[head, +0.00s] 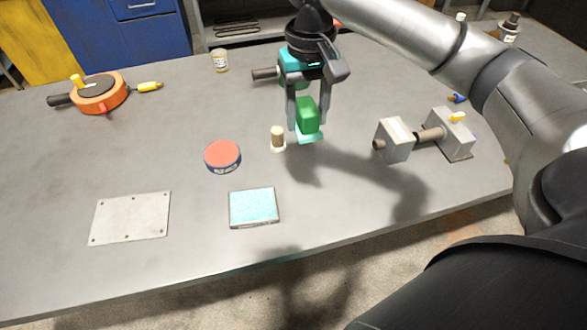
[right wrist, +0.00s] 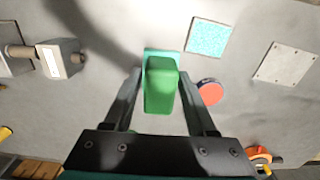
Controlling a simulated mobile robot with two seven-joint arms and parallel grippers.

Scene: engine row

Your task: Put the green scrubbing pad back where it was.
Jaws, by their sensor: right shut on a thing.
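My right gripper (head: 306,118) is shut on the green scrubbing pad (head: 307,115), a bright green block with a flat teal face at its lower end. The fingers grip the block from both sides. In the right wrist view the pad (right wrist: 160,88) sits between the fingers, the teal part showing beyond its far end. The pad is over the middle of the table; I cannot tell whether its lower end touches the tabletop. My left gripper is not in view.
A metal plate (head: 130,218) lies left. Grey blocks with a rod (head: 395,138) stand right. An orange device (head: 98,95) is far left.

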